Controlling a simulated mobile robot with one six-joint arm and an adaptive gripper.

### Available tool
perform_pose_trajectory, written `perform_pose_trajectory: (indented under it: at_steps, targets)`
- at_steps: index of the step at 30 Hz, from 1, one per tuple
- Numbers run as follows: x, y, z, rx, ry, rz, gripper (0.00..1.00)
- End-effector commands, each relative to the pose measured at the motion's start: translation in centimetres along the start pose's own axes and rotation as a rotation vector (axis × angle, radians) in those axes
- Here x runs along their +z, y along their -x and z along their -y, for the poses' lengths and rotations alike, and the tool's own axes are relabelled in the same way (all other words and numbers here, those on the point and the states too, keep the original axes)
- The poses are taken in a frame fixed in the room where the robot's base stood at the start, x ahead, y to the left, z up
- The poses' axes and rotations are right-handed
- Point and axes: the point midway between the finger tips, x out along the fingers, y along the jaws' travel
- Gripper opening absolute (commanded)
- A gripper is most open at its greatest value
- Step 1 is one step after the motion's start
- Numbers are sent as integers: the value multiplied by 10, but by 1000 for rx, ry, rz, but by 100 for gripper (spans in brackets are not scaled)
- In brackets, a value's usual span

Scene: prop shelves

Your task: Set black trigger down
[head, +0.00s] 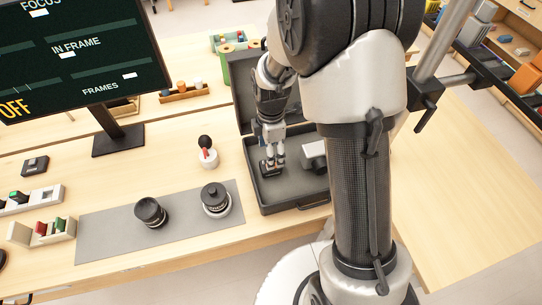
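My gripper (273,163) points down into an open dark grey case (292,209) on the table. A small black object (268,170), which looks like the black trigger, is at the fingertips, low inside the left part of the case. The fingers are a little apart. I cannot tell whether they grip the object or only stand over it, nor whether it touches the case floor. A light grey boxy item (314,155) lies in the right part of the case, partly hidden by my arm.
Two black lens-like cylinders (151,212) (214,198) stand on a grey mat (110,240) to the left. A monitor (80,55) is at the back left. The lid (240,98) stands open behind my gripper.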

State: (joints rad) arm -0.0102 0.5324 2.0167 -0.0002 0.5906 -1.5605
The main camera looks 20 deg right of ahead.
Motion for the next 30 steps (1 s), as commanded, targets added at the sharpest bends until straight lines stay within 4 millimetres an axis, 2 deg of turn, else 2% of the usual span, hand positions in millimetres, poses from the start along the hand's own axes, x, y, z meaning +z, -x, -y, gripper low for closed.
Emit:
perform_pose_trajectory:
  at_steps: [1, 3, 10, 14, 17, 21, 25, 30]
  targets:
    - [0, 13, -1, 3, 0, 0, 61]
    - [0, 22, 0, 2, 0, 0, 61]
    - [0, 46, 2, 11, -30, 0, 61]
    - [1, 85, 14, 55, -175, -5, 61]
    - [2, 127, 35, 106, -363, -20, 61]
    - [3, 179, 75, 176, -658, -61, 61]
    - [4, 214, 118, 234, -928, -118, 61]
    - [5, 238, 171, 291, -1254, -212, 61]
